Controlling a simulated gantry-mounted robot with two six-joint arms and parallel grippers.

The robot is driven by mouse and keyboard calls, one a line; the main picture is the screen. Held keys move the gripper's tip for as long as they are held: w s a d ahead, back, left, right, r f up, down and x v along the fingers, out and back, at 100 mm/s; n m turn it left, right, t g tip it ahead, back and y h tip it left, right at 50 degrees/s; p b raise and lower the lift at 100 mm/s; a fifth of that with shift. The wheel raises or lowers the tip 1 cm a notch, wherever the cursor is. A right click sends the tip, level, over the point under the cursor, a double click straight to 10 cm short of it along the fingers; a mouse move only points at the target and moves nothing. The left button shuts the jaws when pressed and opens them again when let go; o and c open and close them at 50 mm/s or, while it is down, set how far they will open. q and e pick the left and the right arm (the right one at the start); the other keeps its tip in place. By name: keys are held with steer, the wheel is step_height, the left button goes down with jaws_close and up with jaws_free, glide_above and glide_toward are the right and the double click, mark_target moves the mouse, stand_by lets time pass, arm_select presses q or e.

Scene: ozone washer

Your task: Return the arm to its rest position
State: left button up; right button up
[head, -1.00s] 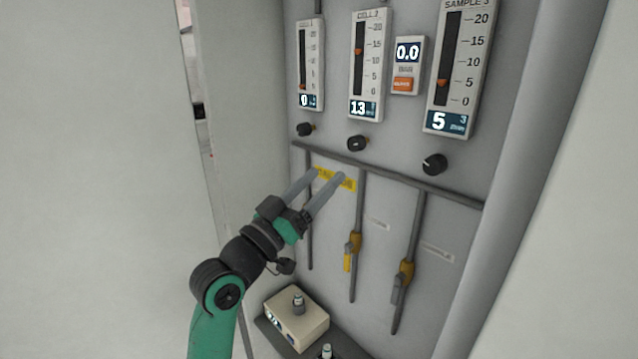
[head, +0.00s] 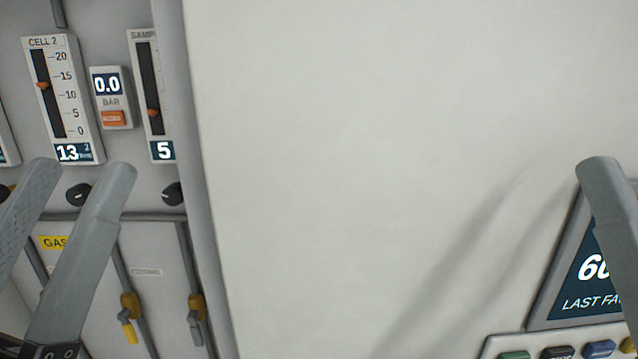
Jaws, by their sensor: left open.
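My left gripper (head: 80,174) is large at the left edge of the head view. Its two grey fingers stand apart with nothing between them, and they overlap the view of the gauge panel. The rest of its arm is almost wholly out of frame. A single grey finger of my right gripper (head: 608,205) shows at the right edge, in front of a dark display. Its other finger is out of frame.
The panel at left carries the Cell 2 gauge (head: 62,100), a 0.0 bar display (head: 110,97), black knobs and yellow-handled valves (head: 131,308). A blank pale wall (head: 380,150) fills the middle. A display (head: 590,275) and coloured buttons (head: 555,352) are lower right.

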arm_select(q)
step_height(320, 180, up, 18)
steer(key=s+a+n+y+p, duration=0.1)
steer(key=s+a+y+p, duration=0.1)
steer(key=p, duration=1.5)
steer(key=shift+r+t+y+p, duration=0.2)
steer(key=shift+t+y+p, duration=0.1)
steer(key=shift+t, duration=0.1)
steer(key=shift+d, duration=0.1)
steer(key=shift+w+d, duration=0.1)
steer(key=shift+d, duration=0.2)
stand_by(0.4)
